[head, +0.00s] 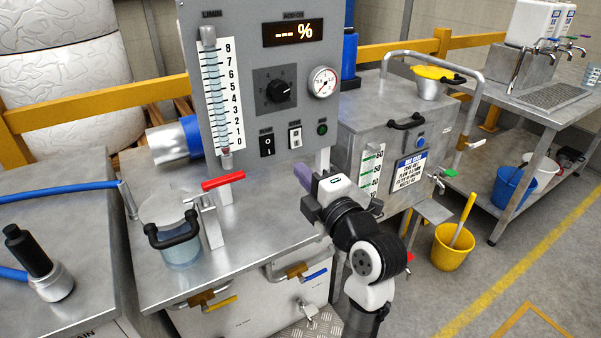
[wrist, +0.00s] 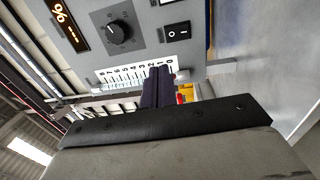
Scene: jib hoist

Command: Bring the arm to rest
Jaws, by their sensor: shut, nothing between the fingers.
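My gripper (head: 303,176) is raised in front of the lower right corner of the grey control panel (head: 250,128), above the right end of the steel bench. Its dark purple fingers point up and left toward the panel. In the wrist view the fingers (wrist: 158,86) are together, with nothing seen between them. Behind them in that view is the panel with its black knob (wrist: 120,32), switch and sideways scale. My arm is bent, its lower links coming up from the bottom of the head view. Whether the fingertips touch anything cannot be told; they look apart from the panel.
A glass jug (head: 183,253) with a dark handle and a red-handled valve (head: 222,181) stand on the bench, left of my arm. A steel tank (head: 400,140) stands close on the right. A yellow bucket (head: 453,246) is on the floor. Floor space is clear at lower right.

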